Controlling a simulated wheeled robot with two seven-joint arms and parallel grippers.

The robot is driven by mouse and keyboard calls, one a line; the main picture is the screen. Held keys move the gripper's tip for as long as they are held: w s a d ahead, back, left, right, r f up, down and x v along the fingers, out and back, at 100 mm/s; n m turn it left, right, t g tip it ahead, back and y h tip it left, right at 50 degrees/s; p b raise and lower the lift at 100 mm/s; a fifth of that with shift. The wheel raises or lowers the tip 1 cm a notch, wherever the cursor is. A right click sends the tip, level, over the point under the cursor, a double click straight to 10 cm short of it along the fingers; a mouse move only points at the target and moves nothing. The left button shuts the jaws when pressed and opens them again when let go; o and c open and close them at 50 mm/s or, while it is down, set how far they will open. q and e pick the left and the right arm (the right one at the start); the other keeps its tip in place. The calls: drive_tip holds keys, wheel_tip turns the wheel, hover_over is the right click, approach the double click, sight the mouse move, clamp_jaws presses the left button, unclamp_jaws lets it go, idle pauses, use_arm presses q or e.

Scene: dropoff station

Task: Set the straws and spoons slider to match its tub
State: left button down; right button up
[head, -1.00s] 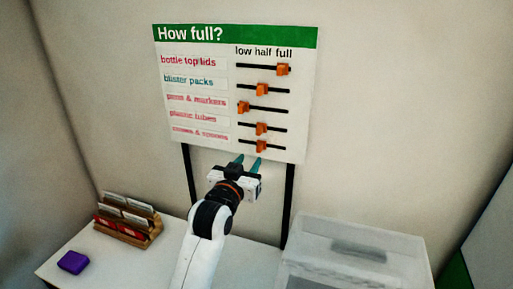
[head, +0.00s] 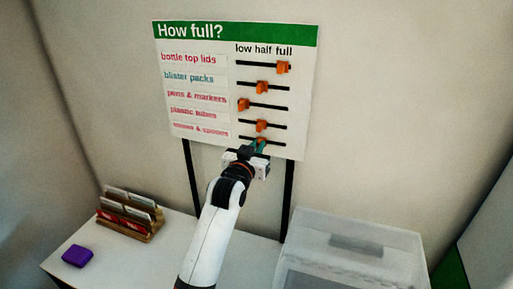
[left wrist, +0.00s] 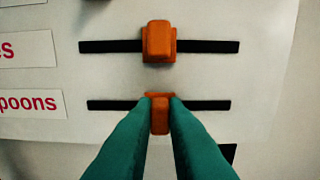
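The "How full?" board (head: 205,85) stands on dark posts with a column of orange sliders. The straws and spoons slider is an orange knob on the lowest track; in the left wrist view the knob (left wrist: 159,115) sits near the middle of its dark track (left wrist: 205,105). My left gripper (head: 260,146) is at this knob, its teal fingers (left wrist: 160,104) one on each side of it, close against its sides. Whether they press on it is hard to tell. In the head view the gripper mostly hides the knob. My right gripper is not in view.
Above it in the left wrist view is the plastic tubes slider (left wrist: 159,42), also near mid-track. A clear lidded tub (head: 350,245) stands at the right, its contents not clear. A wooden card holder (head: 130,215) and a purple block (head: 77,256) are at left.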

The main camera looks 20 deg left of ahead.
use_arm(q)
drive_tip(key=shift+w+a+p, duration=0.1)
drive_tip(key=shift+a+p, duration=0.35)
drive_tip(key=shift+a, duration=2.3)
drive_tip(key=shift+d+r, duration=0.1)
drive_tip(key=shift+d, duration=0.05)
drive_tip(key=c, duration=1.9)
unclamp_jaws()
drive_tip(key=o, duration=0.5)
drive_tip(key=shift+a, duration=0.25)
drive_tip(key=shift+c, duration=0.2)
drive_tip(key=shift+d, duration=0.15)
